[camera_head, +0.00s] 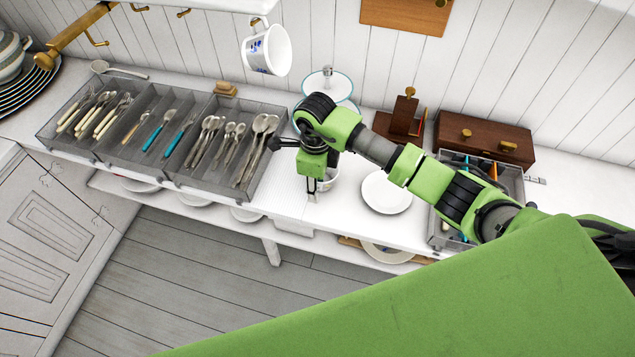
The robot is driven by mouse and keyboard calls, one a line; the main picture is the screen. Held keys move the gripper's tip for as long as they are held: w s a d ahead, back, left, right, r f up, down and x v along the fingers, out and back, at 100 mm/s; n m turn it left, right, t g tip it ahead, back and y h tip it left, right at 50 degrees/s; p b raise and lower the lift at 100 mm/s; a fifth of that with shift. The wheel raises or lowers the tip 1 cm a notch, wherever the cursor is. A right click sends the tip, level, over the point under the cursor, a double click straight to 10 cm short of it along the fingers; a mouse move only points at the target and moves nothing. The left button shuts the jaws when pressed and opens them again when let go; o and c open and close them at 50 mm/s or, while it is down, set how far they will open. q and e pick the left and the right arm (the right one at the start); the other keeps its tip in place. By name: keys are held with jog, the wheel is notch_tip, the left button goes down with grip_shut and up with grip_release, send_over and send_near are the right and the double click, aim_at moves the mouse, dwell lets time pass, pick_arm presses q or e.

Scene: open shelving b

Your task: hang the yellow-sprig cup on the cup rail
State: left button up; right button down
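A white cup or bowl (329,179) stands on the white counter, mostly hidden behind my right gripper; no yellow sprig shows on the visible part. My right gripper (313,190) points down at its left side, and I cannot tell whether its fingers hold the rim or only stand beside it. A white cup with a blue pattern (266,50) hangs below the white shelf at the top. My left gripper is not in view.
A grey cutlery tray (275,120) fills the counter's left. A white plate (386,192) lies right of my gripper. A wooden box (484,139), a wooden holder (402,117) and another cutlery tray (518,185) stand to the right. A brass-coloured bar (78,30) juts out upper left.

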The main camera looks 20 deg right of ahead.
notch_tip(320, 180, up, 3)
jog(key=shift+s+f+b, duration=0.1)
jog(key=shift+s+b, duration=0.05)
jog(key=shift+b, duration=0.8)
jog(key=s+a+r+b, duration=0.2)
jog(key=s+r, duration=0.7)
jog(key=s, duration=0.4)
jog(key=shift+s+a+r+b, duration=0.25)
jog(key=shift+a+r+b, duration=0.1)
jog(key=shift+a+r, duration=0.05)
